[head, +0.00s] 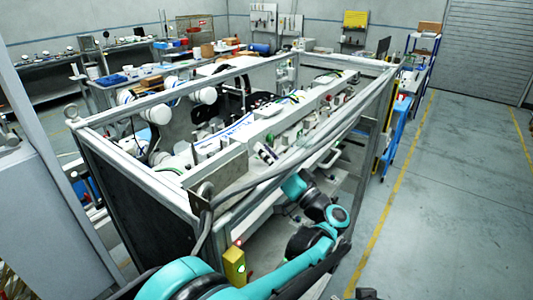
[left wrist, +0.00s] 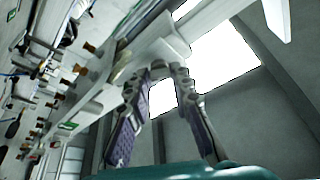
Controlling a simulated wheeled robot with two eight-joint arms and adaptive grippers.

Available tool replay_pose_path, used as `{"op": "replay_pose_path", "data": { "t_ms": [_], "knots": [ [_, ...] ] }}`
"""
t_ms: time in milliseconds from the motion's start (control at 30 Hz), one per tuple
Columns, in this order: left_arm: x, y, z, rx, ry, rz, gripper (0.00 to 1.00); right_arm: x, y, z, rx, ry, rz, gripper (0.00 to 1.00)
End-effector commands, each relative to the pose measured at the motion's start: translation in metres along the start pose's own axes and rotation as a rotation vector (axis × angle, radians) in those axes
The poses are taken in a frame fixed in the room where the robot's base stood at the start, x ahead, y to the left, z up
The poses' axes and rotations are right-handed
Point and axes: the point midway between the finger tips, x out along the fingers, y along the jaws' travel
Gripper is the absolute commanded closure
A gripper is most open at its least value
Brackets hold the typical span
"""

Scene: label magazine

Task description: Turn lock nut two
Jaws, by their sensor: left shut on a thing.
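My left gripper (head: 265,153) reaches over the near rail of the label machine (head: 232,132). In the left wrist view its two purple-padded fingers (left wrist: 166,72) come together at a pale grey block (left wrist: 172,42) on the machine. The fingers are shut on a small part there, which they mostly hide. It appears to be a lock nut, but I cannot tell which one. Several brass-coloured knobs (left wrist: 90,47) stand along the machine to the left of the fingers. My right gripper is not in view.
A grey frame (head: 133,103) surrounds the machine, with a panel (head: 218,178) near my left forearm. A yellow box with a button (head: 234,266) stands close to the arm. Workbenches (head: 100,90) stand behind. The floor (head: 455,190) to the right is clear.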

Motion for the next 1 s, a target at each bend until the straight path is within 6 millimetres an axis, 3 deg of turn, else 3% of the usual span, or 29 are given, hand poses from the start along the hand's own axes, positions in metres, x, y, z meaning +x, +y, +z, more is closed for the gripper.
{"op": "replay_pose_path", "data": {
  "t_ms": [233, 267, 333, 800, 1000],
  "knots": [
    [-0.0006, 0.0006, 0.0013, -0.001, -0.003, 0.001, 1.0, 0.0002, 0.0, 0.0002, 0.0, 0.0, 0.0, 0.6],
    [-0.0006, 0.0006, 0.0014, -0.001, -0.003, 0.001, 0.76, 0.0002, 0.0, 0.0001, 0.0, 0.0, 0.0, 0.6],
    [-0.0005, 0.0006, 0.0013, -0.001, -0.003, 0.001, 0.58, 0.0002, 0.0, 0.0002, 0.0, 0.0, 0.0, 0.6],
    [-0.0001, 0.0004, 0.0004, -0.005, -0.001, -0.002, 0.57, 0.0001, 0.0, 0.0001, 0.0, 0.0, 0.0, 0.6],
    [0.0, 0.0026, 0.0005, -0.118, -0.002, -0.049, 0.57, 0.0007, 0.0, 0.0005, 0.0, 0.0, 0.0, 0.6]
  ]
}}
